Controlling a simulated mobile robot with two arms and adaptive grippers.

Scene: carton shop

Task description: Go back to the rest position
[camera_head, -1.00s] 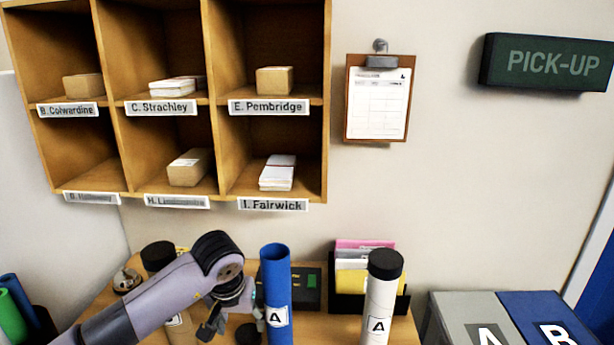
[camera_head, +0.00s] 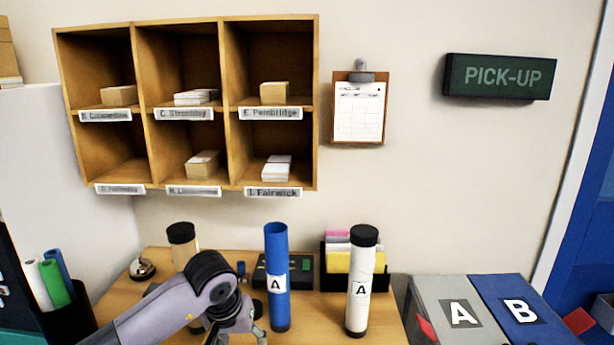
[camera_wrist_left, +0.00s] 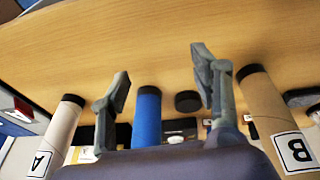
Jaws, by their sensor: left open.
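My left gripper (camera_head: 236,330) is low in the head view, in front of the desk, partly hidden by its own arm. In the left wrist view its two fingers (camera_wrist_left: 161,78) are spread wide with nothing between them. A blue tube (camera_head: 276,300) labelled A stands upright on the desk just right of the gripper, apart from it. Its top has no cap. It also shows in the left wrist view (camera_wrist_left: 147,122), beyond the fingers. My right gripper is not in view.
A white tube (camera_head: 360,290) with a black cap stands to the right. A brown tube (camera_head: 183,256) stands behind my arm. A loose black cap (camera_wrist_left: 188,101) lies on the desk (camera_wrist_left: 150,40). Bins A (camera_head: 435,298) and B (camera_head: 500,290) are at right.

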